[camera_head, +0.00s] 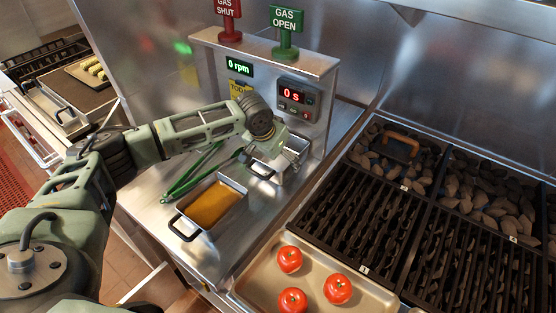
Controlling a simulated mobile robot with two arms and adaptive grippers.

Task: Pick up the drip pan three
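A small metal pan (270,169) with a dark handle stands on the steel counter under the timer panel. My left gripper (285,154) reaches down over this pan; its fingers overlap the pan's rim, and I cannot tell whether they are open or shut. A second pan (181,217) with a dark front handle holds brown-orange liquid and stands nearer on the counter. Another metal pan (51,105) sits at the far left. No number is readable on any pan. My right gripper is not in view.
Green tongs (193,172) lie behind the liquid-filled pan. A tray (252,283) with three tomatoes sits at the front, beside the grill grates (372,215). Gas signs (286,18) and a timer (297,98) stand above the counter.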

